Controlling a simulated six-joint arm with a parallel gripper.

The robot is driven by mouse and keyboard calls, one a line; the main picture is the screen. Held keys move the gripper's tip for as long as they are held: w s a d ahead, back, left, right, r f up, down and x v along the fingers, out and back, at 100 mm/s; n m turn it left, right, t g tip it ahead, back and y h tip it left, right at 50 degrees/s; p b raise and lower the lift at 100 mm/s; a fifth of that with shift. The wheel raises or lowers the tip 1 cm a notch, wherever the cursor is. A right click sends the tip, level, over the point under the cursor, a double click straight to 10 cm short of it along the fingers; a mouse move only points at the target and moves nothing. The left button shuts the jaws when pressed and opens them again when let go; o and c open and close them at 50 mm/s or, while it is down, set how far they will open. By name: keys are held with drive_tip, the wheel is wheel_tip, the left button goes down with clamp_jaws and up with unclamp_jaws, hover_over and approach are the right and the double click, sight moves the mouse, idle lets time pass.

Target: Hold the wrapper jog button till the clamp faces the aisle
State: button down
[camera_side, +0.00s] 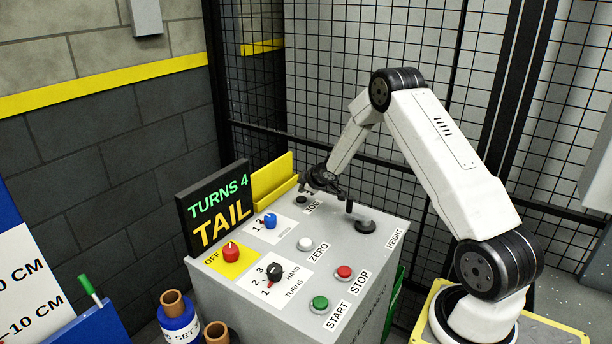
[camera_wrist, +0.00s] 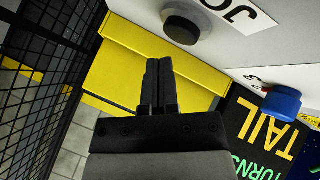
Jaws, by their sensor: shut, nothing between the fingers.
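The jog button (camera_wrist: 182,25) is a round dark button beside a JOG label (camera_wrist: 240,10) at the top of the wrist view. In the side view, the button (camera_side: 302,199) is small, at the back of the grey console (camera_side: 235,275). My gripper (camera_wrist: 158,62) is shut and empty. In the wrist view its fingertips show against the yellow holder, below the button and apart from it in the picture. In the side view the gripper is small and dark, near the button; contact cannot be told. The display (camera_side: 215,210) reads "TURNS 4 TAIL". The clamp is not in view.
A yellow holder (camera_side: 272,180) stands behind the console, next to the display. A blue knob (camera_side: 270,221), red knob (camera_side: 231,251), white ZERO button (camera_side: 305,244), red STOP (camera_side: 344,272) and green START (camera_side: 320,303) crowd the top. Black mesh fence (camera_side: 330,80) stands behind.

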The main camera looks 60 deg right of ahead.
sight(304, 199)
drive_tip(key=shift+r, duration=2.3)
drive_tip(key=shift+a+r, duration=0.25)
drive_tip(key=shift+a, duration=0.2)
drive_tip(key=s+a+r+m+g+y, duration=0.1)
drive_tip(key=s+a+r+m+g, duration=0.1)
drive_tip(key=s+a, duration=1)
drive_tip(key=s+a+r+m+g+y, duration=0.1)
drive_tip(key=s+a+r+m+g, duration=0.1)
drive_tip(key=s+a, duration=1.1)
drive_tip(key=a+m+g, duration=0.1)
drive_tip(key=a+g, duration=0.1)
drive_tip(key=a, duration=0.3)
drive_tip(key=shift+y, duration=0.4)
drive_tip(key=shift+r, duration=0.15)
